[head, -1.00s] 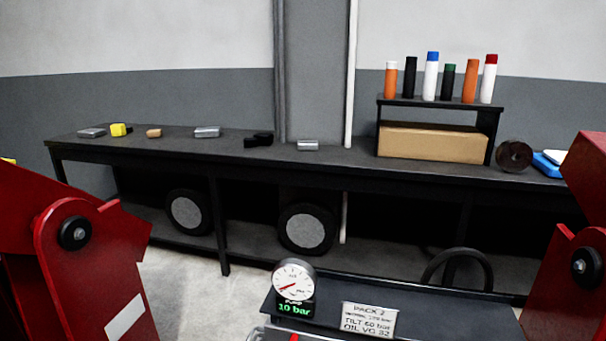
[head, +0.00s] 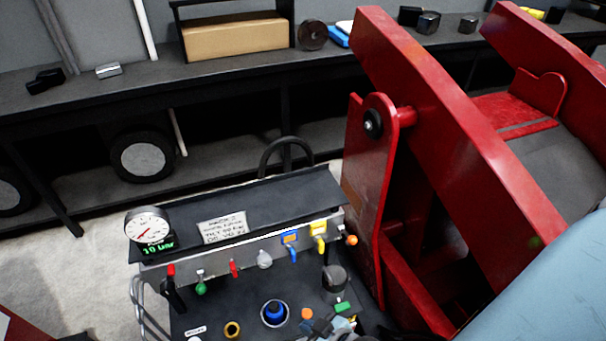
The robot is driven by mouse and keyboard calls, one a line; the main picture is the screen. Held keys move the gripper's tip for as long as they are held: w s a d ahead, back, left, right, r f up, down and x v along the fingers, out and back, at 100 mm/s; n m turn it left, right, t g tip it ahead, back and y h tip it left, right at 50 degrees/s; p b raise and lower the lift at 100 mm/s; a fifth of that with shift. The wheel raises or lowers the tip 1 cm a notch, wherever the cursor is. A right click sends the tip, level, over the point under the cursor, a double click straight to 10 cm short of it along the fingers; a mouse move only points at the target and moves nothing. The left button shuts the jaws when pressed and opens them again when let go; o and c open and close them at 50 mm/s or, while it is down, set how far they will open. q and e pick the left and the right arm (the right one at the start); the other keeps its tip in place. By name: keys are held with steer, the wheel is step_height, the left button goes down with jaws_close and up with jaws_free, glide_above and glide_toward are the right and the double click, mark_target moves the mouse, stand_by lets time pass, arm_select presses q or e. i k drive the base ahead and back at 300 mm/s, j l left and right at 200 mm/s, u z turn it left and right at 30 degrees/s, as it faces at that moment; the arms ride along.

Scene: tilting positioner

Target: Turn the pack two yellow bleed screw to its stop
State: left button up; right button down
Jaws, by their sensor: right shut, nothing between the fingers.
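Pack two is the dark cart at the bottom, with its PACK 2 plate (head: 223,228) on the sloped top. Its front panel carries a yellow part (head: 320,243) below a yellow tag (head: 318,227), beside a blue part (head: 292,254) and tag. I cannot tell for sure which yellow part is the bleed screw. My right gripper (head: 326,327) is at the bottom edge, partly cut off, over the deck's right part, below the yellow panel part and apart from it. It is shut and empty. My left gripper is not in view.
A gauge (head: 148,226) with a green 10 bar display stands at the pack's left. Red levers (head: 234,268), a blue cap (head: 274,313) and a dark cup (head: 334,281) crowd the pack. The red positioner frame (head: 370,190) rises close on the right. A workbench (head: 100,98) runs behind.

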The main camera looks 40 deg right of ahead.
mark_target(319, 241)
steer(key=z, duration=1.25)
steer(key=k+l+u, duration=0.1)
steer(key=u, duration=0.3)
steer(key=k+u, duration=0.2)
steer(key=u, duration=0.2)
steer(key=k+u, duration=0.15)
steer(key=u, duration=0.25)
